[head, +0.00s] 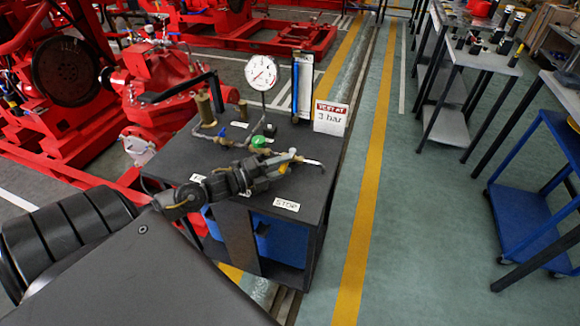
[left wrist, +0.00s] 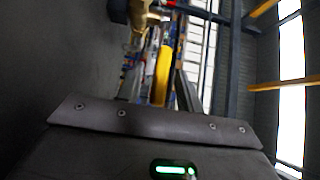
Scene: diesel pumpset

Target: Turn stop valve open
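The stop valve's yellow handle (head: 283,168) shows in small part at the front of the dark bench, behind the STOP label (head: 286,204). My left gripper (head: 284,164) reaches over the bench top from the left and hides most of the valve. In the left wrist view the yellow handle (left wrist: 163,75) stands between the two fingers of my left gripper (left wrist: 160,88), with a visible gap on its left side. The fingers look apart; I cannot tell whether the right finger touches the handle. My right gripper is in neither view.
On the bench (head: 318,190) stand a round pressure gauge (head: 262,72), a green knob (head: 258,141), a blue handle (head: 222,132) and a "TEST AT 3 bar" sign (head: 331,118). Red pump machinery (head: 165,85) is at the left. The green floor (head: 430,220) right of the bench is clear.

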